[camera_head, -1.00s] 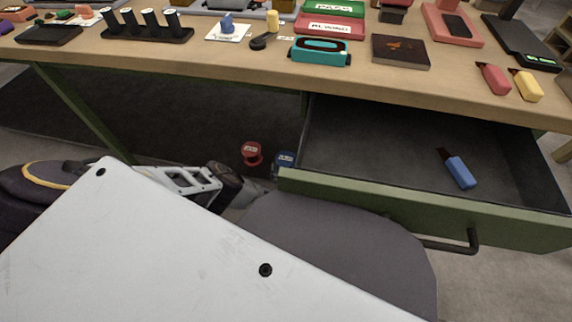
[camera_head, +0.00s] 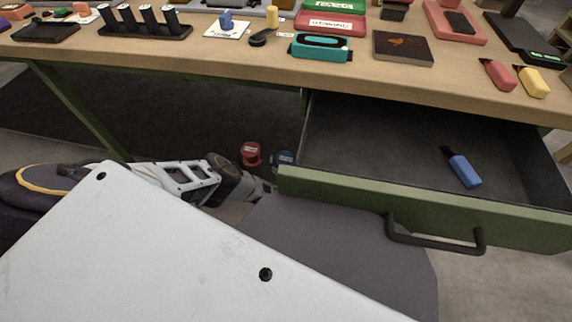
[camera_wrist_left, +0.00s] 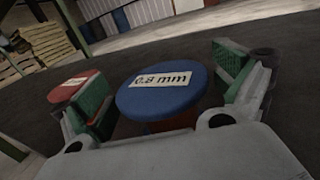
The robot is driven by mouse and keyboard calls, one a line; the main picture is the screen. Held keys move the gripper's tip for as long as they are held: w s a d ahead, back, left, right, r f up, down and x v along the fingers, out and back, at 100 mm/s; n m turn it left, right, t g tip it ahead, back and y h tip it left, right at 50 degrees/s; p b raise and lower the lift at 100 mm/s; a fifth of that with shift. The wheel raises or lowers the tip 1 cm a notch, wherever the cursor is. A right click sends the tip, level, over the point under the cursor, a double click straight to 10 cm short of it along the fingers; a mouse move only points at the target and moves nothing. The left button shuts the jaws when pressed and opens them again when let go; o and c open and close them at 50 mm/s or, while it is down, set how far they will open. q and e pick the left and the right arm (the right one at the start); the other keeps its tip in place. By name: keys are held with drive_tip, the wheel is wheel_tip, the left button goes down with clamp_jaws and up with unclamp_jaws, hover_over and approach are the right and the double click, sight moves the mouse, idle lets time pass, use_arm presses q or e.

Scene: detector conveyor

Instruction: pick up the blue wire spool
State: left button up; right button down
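The blue wire spool (camera_wrist_left: 165,84), its top labelled "0.8 mm", sits between the two green-padded fingers of my left gripper (camera_wrist_left: 168,95) in the left wrist view. The fingers are open, with a narrow gap visible on each side of the spool. In the head view the blue spool (camera_head: 285,157) is low under the table, partly hidden by the drawer front. My left gripper (camera_head: 268,188) reaches in from the left close by it, its fingertips mostly hidden. My right gripper is not in view.
A red spool (camera_head: 251,153) stands left of the blue one; it also shows outside the left finger in the wrist view (camera_wrist_left: 74,87). The open green drawer (camera_head: 340,187) holds a blue-handled item (camera_head: 464,171). A dark grey surface (camera_head: 330,235) lies below the drawer.

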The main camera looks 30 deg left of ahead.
use_arm(q)
drive_tip(key=c, duration=1.9)
drive_tip(key=shift+o, duration=0.2)
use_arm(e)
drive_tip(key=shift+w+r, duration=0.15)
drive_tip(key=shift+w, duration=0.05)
use_arm(q)
drive_tip(key=shift+r, duration=0.25)
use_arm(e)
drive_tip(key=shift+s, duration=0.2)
